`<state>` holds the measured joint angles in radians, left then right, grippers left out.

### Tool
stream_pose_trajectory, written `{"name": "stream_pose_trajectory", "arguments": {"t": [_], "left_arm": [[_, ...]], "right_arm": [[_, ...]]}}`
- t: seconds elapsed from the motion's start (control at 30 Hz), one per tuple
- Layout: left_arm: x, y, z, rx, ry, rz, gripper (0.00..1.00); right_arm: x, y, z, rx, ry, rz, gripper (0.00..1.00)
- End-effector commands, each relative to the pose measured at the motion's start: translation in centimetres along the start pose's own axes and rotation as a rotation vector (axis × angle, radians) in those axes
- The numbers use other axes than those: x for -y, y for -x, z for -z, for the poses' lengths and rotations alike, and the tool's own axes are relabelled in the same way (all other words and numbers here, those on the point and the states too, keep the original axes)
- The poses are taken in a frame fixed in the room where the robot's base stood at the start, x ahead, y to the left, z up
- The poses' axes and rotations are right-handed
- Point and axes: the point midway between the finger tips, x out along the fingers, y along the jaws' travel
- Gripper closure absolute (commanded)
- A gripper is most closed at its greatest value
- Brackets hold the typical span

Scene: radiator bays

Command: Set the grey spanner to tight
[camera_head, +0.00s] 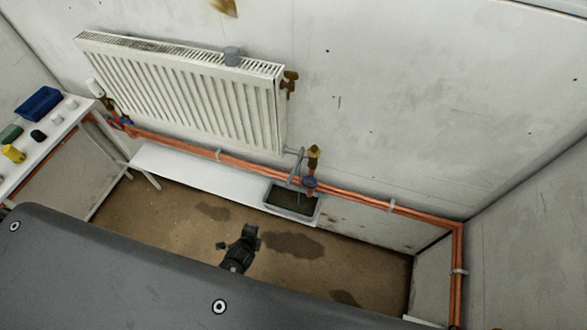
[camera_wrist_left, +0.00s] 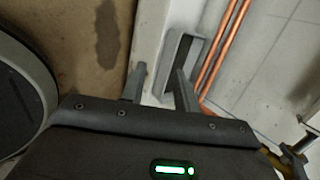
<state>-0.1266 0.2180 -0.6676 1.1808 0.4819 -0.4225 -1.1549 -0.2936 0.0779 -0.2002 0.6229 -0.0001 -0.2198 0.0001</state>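The grey spanner (camera_head: 297,166) is at the brass valve (camera_head: 314,157) below the radiator's lower right corner. It slants downward beside the pipe, above the grey tray. My left gripper (camera_head: 237,240) is in front of the wall, over the floor, apart from the spanner and to its lower left in the head view. In the left wrist view its two fingers (camera_wrist_left: 160,82) stand apart with nothing between them. A brass and grey fitting at that view's lower right edge is partly cut off; I cannot tell if it includes the spanner. My right gripper is not in view.
The white radiator (camera_head: 185,92) hangs on the wall. Copper pipes (camera_head: 365,197) run below it and turn down at the right. A low white bench (camera_head: 205,178) holds the grey tray (camera_head: 305,215). A side shelf (camera_head: 62,132) holds small items. The brown floor (camera_head: 180,207) is clear.

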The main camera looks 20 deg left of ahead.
Motion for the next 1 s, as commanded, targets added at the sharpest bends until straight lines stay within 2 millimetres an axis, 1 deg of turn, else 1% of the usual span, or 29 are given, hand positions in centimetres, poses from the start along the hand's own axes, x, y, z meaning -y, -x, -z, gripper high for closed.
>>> {"name": "stream_pose_trajectory", "arguments": {"t": [0.03,0.07,0.1,0.17,0.2,0.3,0.33,0.4,0.5,0.63,0.7,0.83,1.0], "left_arm": [[4.7,1.5,1.5,-0.011,-0.153,0.083,0.69],[7.0,2.5,2.4,-0.011,-0.252,0.128,0.69],[9.9,4.0,3.5,-0.007,-0.379,0.184,0.69],[13.5,6.6,5.1,0.005,-0.561,0.258,0.69],[15.5,8.4,6.0,0.015,-0.673,0.302,0.69],[18.5,12.5,7.7,0.035,-0.903,0.374,0.69],[19.1,13.6,8.1,0.04,-0.958,0.392,0.69],[19.9,14.3,8.1,0.092,-1.11,0.43,0.69],[20.9,15.6,8.0,0.156,-1.281,0.469,0.69],[21.5,16.8,7.9,0.219,-1.438,0.498,0.69],[21.7,17.1,7.8,0.24,-1.487,0.505,0.69],[21.8,17.4,7.7,0.258,-1.524,0.508,0.69],[22.1,16.8,7.8,0.259,-1.527,0.509,0.69]], "right_arm": [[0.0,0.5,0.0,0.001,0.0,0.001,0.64],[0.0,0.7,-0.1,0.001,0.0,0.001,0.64],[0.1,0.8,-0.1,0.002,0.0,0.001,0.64],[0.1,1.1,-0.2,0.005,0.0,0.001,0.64],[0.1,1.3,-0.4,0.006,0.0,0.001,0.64],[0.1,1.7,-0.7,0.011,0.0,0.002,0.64],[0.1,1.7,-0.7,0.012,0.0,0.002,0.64],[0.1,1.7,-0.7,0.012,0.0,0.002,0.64],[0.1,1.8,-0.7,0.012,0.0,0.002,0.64],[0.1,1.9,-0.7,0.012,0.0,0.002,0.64],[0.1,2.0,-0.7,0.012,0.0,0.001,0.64],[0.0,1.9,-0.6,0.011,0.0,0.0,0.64],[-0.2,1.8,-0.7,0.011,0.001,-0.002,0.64]]}}
